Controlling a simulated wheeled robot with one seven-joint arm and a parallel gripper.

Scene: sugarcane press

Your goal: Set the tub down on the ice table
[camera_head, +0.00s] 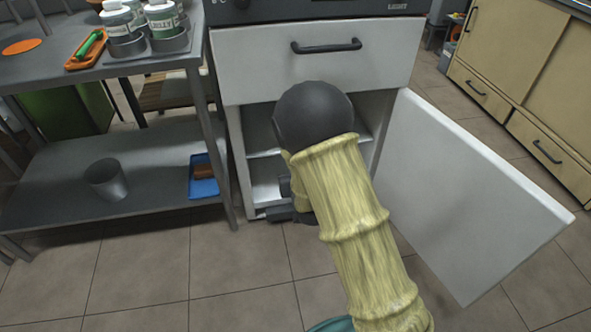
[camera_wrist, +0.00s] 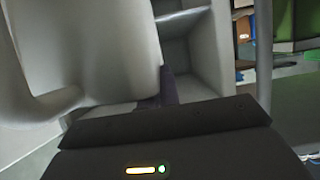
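My gripper (camera_head: 288,212) shows only as dark parts low at the open cabinet's front, mostly hidden behind my arm. A large pale grey shape (camera_wrist: 85,50) with a curved, handle-like loop fills the left of the wrist view, very close to the camera. It may be the tub, but I cannot tell for sure, nor whether my gripper holds it. No tub is clear in the head view. No table with ice on it can be made out.
A white cabinet (camera_head: 265,60) stands ahead, its door (camera_head: 460,195) swung open to the right. A metal table (camera_head: 100,72) at left carries several containers; its lower shelf (camera_head: 130,205) holds a grey cup (camera_head: 106,180) and blue tray (camera_head: 200,185).

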